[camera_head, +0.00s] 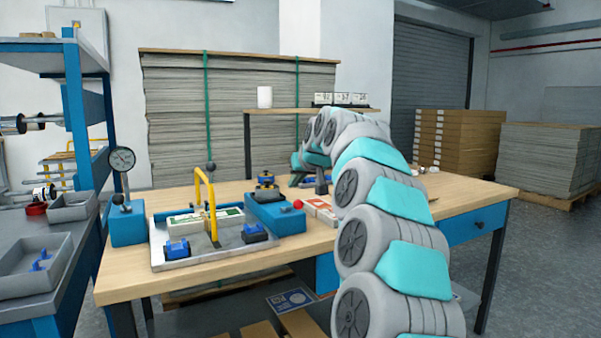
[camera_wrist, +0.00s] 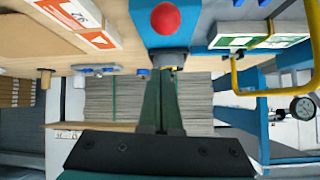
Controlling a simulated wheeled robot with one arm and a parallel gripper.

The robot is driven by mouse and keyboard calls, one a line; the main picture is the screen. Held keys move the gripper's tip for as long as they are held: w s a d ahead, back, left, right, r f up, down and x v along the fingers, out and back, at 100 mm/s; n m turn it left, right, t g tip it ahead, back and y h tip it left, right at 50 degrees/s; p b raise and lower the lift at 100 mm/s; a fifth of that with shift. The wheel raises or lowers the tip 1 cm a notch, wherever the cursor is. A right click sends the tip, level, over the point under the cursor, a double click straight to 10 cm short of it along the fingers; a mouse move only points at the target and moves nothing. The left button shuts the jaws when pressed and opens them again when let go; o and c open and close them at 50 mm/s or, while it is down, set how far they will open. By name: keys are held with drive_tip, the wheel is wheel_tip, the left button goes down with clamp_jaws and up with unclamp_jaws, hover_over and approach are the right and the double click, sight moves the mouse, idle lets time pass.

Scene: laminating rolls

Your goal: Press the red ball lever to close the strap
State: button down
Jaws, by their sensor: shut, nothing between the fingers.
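The red ball (camera_head: 298,204) sits at the right end of a blue block (camera_head: 275,215) on the table. In the wrist view the red ball (camera_wrist: 165,17) shows at the top centre, in front of the blue block. A yellow strap (camera_head: 211,205) stands upright over the metal tray; it also shows in the wrist view (camera_wrist: 236,77). My gripper (camera_head: 321,187) is behind and to the right of the red ball. In the wrist view my gripper (camera_wrist: 167,72) is shut and empty, its tips apart from the ball.
A metal tray (camera_head: 190,262) holds white-green cards (camera_head: 205,219) and blue clamps. A blue box (camera_head: 127,225) with a dial gauge (camera_head: 122,160) stands left. Red-white cards (camera_head: 322,208) lie right of the ball. The table's front right (camera_head: 465,203) is clear.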

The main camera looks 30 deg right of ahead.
drive_tip(key=shift+s+a+f, duration=0.15)
drive_tip(key=shift+s+f, duration=0.45)
drive_tip(key=shift+s, duration=0.25)
drive_tip(key=shift+s+a+f, duration=0.15)
drive_tip(key=shift+s+f, duration=0.45)
drive_tip(key=shift+s, duration=0.2)
drive_tip(key=shift+s+f+t+b, duration=0.2)
drive_tip(key=shift+t+b, duration=0.1)
drive_tip(key=shift+b, duration=0.35)
